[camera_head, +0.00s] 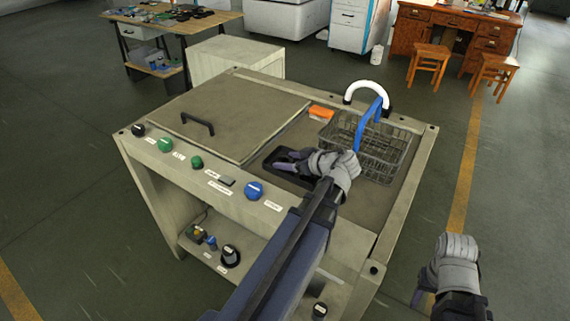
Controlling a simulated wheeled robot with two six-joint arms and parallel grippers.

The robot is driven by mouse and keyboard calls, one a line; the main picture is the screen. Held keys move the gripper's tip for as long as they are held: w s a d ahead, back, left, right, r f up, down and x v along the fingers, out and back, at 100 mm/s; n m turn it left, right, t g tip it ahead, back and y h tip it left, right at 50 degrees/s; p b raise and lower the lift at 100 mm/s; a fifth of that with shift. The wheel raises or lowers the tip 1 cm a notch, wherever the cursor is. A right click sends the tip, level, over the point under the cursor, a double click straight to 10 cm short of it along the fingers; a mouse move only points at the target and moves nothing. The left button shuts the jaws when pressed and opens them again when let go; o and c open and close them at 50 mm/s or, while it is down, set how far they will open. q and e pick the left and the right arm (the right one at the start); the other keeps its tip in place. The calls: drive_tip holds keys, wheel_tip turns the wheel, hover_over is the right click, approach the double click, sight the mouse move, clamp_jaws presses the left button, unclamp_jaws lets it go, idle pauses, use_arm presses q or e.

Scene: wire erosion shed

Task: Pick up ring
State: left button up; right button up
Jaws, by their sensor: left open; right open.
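I cannot make out a ring; it may be hidden by my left gripper or too small to see. My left gripper (283,160) is open, its dark fingers pointing left over a small black tray (303,181) on the machine's top. The grey gripper body and the arm cover part of this tray. I cannot tell whether anything lies between the fingers. My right gripper (418,297) is low at the right, away from the machine, with only part of its fingers showing.
A wire basket (395,150) with a blue handle (368,125) stands right of the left gripper. Behind are an orange block (321,112) and a white curved pipe (363,86). A lid with a handle (197,123) covers the machine's left side. Floor at right is clear.

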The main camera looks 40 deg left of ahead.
use_arm(q)
drive_tip(key=shift+c, duration=0.2)
clamp_jaws()
drive_tip(key=shift+r, duration=0.15)
idle(0.3)
wheel_tip(320, 180, up, 10)
drive_tip(key=p, duration=1)
